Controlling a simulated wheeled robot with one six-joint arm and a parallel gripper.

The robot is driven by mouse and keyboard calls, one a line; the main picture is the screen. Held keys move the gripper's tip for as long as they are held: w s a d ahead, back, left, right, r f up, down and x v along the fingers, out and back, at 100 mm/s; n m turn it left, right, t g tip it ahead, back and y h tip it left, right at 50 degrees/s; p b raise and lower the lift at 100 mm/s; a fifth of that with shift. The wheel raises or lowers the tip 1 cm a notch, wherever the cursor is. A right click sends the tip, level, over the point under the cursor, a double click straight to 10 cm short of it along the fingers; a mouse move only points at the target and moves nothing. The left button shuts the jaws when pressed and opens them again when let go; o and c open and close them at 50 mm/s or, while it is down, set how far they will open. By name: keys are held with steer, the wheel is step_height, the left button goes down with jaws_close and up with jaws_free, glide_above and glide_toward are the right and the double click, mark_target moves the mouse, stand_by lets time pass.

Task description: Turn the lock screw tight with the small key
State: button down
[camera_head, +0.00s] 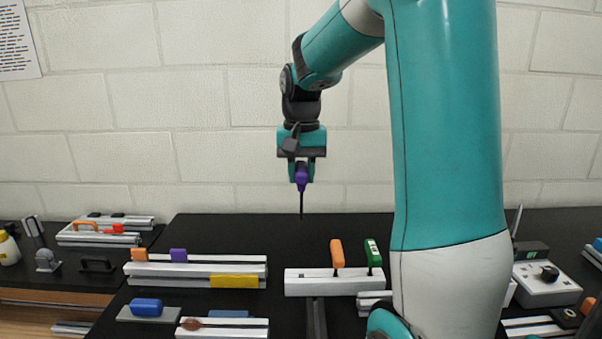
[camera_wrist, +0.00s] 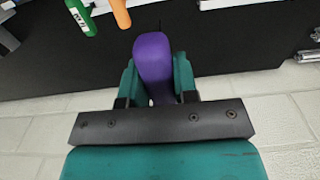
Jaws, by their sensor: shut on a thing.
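My gripper (camera_head: 301,180) is shut on a purple-handled key (camera_head: 302,174), held high above the black bench with its thin dark shaft pointing straight down. In the wrist view the purple handle (camera_wrist: 153,55) sits between my teal fingers. An orange-handled key (camera_head: 337,253) and a green-handled key (camera_head: 373,252) stand upright in a pale rack block (camera_head: 310,287) below and right of my gripper. They also show in the wrist view, orange (camera_wrist: 121,12) and green (camera_wrist: 80,16). I cannot make out the lock screw in either view.
Aluminium extrusion bars (camera_head: 195,270) with orange, purple and yellow pieces lie left on the bench. A blue piece (camera_head: 146,307) is in front of them. A grey box with a black knob (camera_head: 549,273) stands right. My arm hides part of the bench.

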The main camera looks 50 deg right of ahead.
steer(key=shift+r+p, duration=3.05)
steer(key=shift+r, duration=0.2)
steer(key=shift+f, duration=0.1)
